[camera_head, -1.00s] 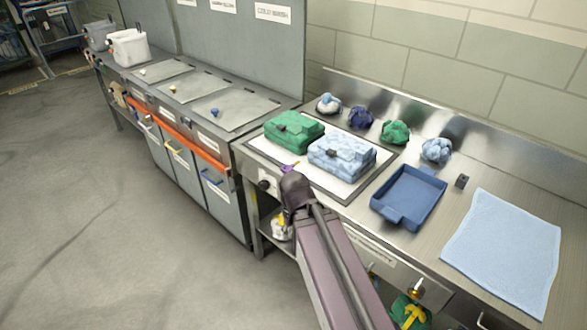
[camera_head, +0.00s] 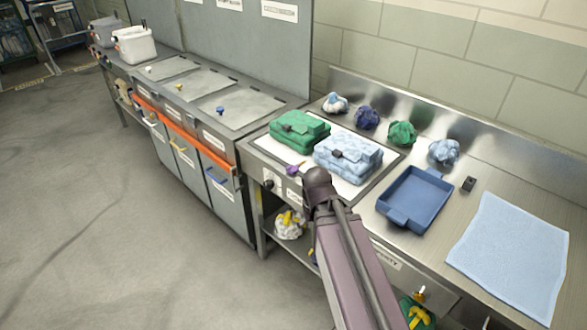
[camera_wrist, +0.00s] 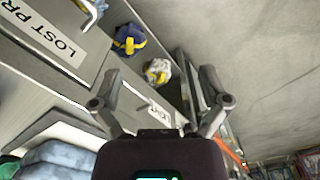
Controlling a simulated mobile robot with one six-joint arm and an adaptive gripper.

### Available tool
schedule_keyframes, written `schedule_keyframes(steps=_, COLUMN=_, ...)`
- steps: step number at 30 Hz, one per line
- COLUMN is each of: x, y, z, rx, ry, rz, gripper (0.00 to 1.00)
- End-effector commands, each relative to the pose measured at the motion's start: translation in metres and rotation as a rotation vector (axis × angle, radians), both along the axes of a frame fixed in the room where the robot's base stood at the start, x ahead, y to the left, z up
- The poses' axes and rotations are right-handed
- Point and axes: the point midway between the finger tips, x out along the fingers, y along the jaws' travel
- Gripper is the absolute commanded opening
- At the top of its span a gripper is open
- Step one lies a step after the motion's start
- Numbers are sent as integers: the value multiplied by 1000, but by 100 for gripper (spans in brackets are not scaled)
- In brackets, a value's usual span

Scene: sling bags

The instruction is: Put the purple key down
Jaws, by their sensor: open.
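The purple key (camera_head: 295,169) lies at the front left edge of the white panel, in front of the green bag (camera_head: 300,128) and left of the light blue bag (camera_head: 347,156). In the head view the dark end of my arm is just right of the key and apart from it; my fingers are hidden there. In the wrist view my gripper (camera_wrist: 162,82) has its two fingers spread wide with nothing between them. The key does not show in the wrist view.
A blue tray (camera_head: 414,198), a small dark block (camera_head: 468,184) and a pale blue cloth (camera_head: 510,256) lie to the right. Several cloth bundles (camera_head: 403,134) line the back. Lidded bins (camera_head: 207,167) stand left. A yellow and white bundle (camera_head: 290,225) sits on the lower shelf.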

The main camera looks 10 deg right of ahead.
Motion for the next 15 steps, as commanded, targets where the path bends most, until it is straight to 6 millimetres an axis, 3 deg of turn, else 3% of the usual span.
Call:
schedule_keyframes(steps=8, x=44, y=2, z=26, rx=0, ry=0, rz=278, gripper=97)
schedule_keyframes(steps=15, x=94, y=4, z=54, rx=0, ry=0, rz=650, gripper=97)
